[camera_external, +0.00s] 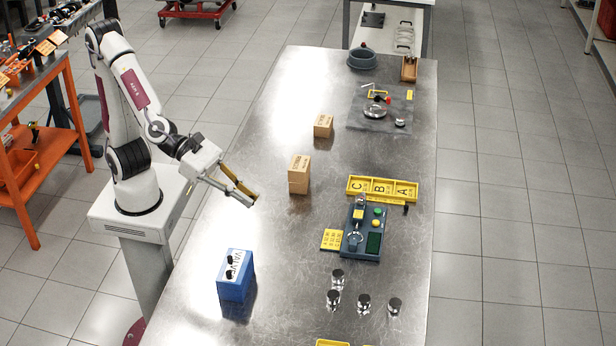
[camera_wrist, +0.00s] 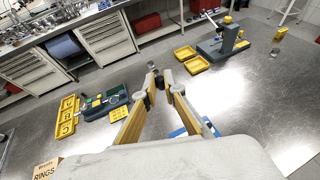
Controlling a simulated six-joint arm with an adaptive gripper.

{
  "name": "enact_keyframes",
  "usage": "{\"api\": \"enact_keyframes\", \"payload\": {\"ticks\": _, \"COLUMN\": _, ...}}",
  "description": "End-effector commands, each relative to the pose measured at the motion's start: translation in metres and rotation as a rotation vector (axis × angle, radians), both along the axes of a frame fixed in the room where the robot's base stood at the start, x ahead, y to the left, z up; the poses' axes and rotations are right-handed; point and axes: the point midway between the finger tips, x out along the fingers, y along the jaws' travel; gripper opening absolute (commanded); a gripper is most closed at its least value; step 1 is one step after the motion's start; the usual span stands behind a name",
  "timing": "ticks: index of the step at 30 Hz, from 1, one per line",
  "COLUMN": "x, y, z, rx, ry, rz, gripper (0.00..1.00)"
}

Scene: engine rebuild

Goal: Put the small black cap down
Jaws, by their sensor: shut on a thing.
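My gripper (camera_external: 250,200) is held above the left side of the steel table, with its yellow-padded fingers pointing right and down. In the wrist view, the fingertips (camera_wrist: 159,80) close around a small dark thing (camera_wrist: 159,83), which looks like the small black cap. The fingers hide most of it, and I cannot make it out in the external view. A blue box (camera_external: 236,284) marked VALVE stands on the table below and in front of my gripper. Small black pieces (camera_external: 229,261) sit on its top.
Cardboard boxes (camera_external: 299,182) (camera_external: 323,127) stand beyond my gripper. A yellow A-B-C tray (camera_external: 382,179) and a dark blue fixture (camera_external: 374,216) lie to the right. Several small jars (camera_external: 338,275) stand at the front right.

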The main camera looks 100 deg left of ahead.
Motion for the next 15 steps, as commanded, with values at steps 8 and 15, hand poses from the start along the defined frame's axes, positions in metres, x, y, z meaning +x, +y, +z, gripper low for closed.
{"api": "enact_keyframes", "payload": {"ticks": 8, "x": -0.022, "y": -0.030, "z": -0.051, "rx": 0.005, "ry": 0.005, "rz": -0.002, "gripper": 0.01}}
{"api": "enact_keyframes", "payload": {"ticks": 15, "x": -0.039, "y": -0.045, "z": -0.086, "rx": 0.005, "ry": 0.003, "rz": 0.043, "gripper": 0.01}}
